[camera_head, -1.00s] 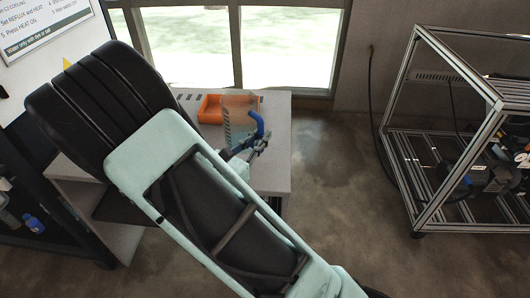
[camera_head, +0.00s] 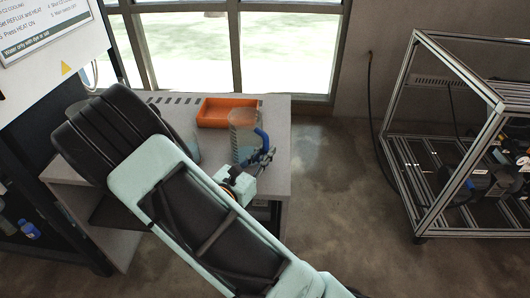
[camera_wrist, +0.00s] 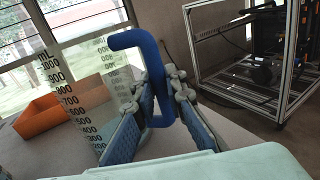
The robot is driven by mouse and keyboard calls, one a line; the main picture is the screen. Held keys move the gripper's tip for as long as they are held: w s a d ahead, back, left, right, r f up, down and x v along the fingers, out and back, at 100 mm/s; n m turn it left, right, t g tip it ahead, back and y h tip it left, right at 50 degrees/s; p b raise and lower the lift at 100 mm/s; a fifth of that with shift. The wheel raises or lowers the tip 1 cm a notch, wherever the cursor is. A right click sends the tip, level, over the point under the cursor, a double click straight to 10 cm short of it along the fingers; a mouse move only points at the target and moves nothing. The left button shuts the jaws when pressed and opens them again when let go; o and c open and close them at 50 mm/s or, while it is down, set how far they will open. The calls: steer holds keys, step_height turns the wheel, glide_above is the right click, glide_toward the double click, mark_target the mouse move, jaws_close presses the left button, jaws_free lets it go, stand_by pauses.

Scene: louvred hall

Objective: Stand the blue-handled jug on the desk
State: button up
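The clear jug with printed volume marks (camera_head: 241,133) is over the desk (camera_head: 276,178) in the head view, roughly upright. Its blue handle (camera_head: 264,140) faces right. In the wrist view the jug (camera_wrist: 92,100) fills the left side and its handle (camera_wrist: 130,40) runs down between my fingers. My gripper (camera_head: 262,156) is shut on the handle, with one finger on each side; it also shows in the wrist view (camera_wrist: 161,88). I cannot tell whether the jug's base touches the desk top.
An orange tray (camera_head: 227,113) sits on the desk behind the jug. A faint clear shape (camera_head: 191,150) shows beside my arm. The desk's right edge is close to the jug. A metal frame rack (camera_head: 440,165) stands on the floor at right.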

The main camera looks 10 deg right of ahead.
steer(key=o, duration=0.5)
steer(key=shift+c, duration=0.2)
steer(key=shift+r, duration=0.25)
steer(key=p+v, duration=0.1)
steer(key=v, duration=1.1)
steer(key=shift+f, duration=0.1)
